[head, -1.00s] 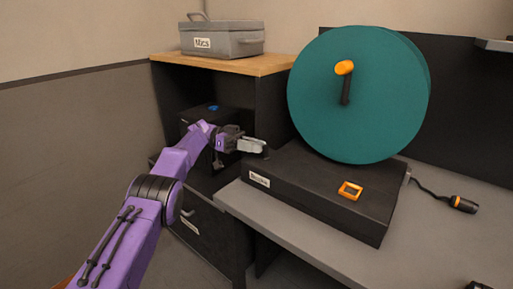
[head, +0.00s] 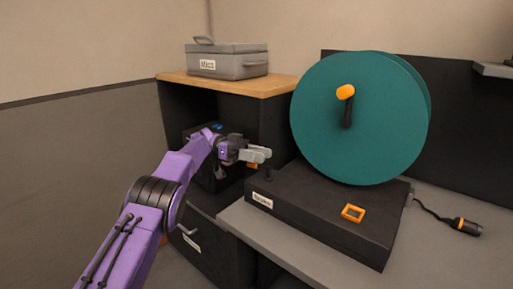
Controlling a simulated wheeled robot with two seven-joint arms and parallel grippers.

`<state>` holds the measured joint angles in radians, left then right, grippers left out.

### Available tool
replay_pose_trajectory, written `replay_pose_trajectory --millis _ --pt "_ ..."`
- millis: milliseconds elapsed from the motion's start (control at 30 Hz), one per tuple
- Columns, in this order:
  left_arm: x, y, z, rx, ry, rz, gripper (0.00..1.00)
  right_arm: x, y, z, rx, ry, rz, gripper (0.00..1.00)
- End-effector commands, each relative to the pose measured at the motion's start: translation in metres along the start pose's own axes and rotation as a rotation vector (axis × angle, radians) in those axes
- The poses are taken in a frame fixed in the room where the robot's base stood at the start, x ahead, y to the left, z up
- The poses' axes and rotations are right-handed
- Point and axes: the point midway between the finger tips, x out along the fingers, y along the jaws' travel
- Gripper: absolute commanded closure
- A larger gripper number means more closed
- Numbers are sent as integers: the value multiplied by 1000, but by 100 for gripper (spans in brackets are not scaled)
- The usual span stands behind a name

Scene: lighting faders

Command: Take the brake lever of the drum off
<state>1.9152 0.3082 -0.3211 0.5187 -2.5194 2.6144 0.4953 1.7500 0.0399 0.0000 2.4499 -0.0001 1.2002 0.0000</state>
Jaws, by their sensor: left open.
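The teal drum (head: 385,120) stands upright on a black base (head: 325,225), with an orange-knobbed crank (head: 346,105) on its face. A small dark post (head: 268,174) rises at the base's left back corner. A small orange piece (head: 252,166) shows beside it, partly hidden by my gripper; it may be part of the brake lever, but I cannot tell the lever's position. My left gripper (head: 262,154) is open, just above and left of the post, and looks empty. My right gripper is not in view.
An orange square frame (head: 353,213) sits on the base's top. A flashlight-like orange-and-black item (head: 460,225) lies on the grey table (head: 430,265) at right. A grey lidded box (head: 228,62) stands on the wooden-topped cabinet (head: 255,84) behind my arm.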

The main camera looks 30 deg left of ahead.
Motion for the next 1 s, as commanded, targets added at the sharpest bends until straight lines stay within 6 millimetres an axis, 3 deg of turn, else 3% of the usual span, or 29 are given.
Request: replay_pose_trajectory --millis 100,333,467,700,1000 --pt "4 12 -4 0 1 0 56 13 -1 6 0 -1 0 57" --pt "18 51 -40 6 1 1 56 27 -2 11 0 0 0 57" --pt "28 76 -40 4 -1 1 56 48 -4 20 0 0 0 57" --pt "46 122 -56 3 -1 1 56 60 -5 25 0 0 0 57" --pt "52 138 -61 0 -1 -1 56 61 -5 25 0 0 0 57"
